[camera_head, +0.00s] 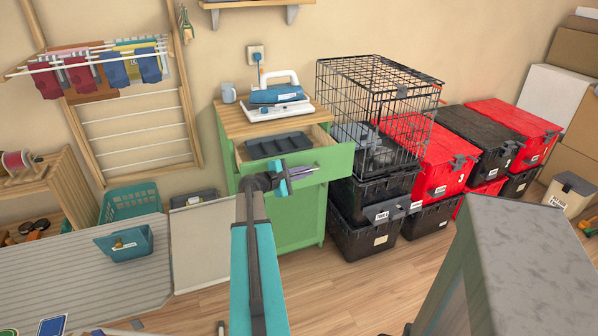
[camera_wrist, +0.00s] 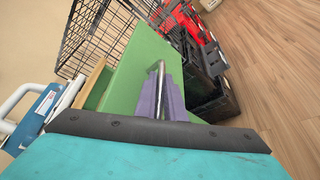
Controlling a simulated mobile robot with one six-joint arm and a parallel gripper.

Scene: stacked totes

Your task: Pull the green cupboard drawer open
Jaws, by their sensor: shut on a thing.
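The green cupboard (camera_head: 298,222) stands against the wall with a wooden top. Its top drawer (camera_head: 335,165) is pulled out, and a dark tray (camera_head: 278,145) shows inside it. The green drawer front also fills the middle of the wrist view (camera_wrist: 128,85). A metal bar handle (camera_wrist: 160,72) runs across that front. My gripper (camera_head: 303,171) is at the drawer front, with its purple fingers (camera_wrist: 163,100) shut on the handle. The fingers hide part of the handle.
A black wire cage (camera_head: 375,95) on stacked black totes (camera_head: 375,190) stands close to the right. Wooden floor (camera_head: 350,280) is clear in front.

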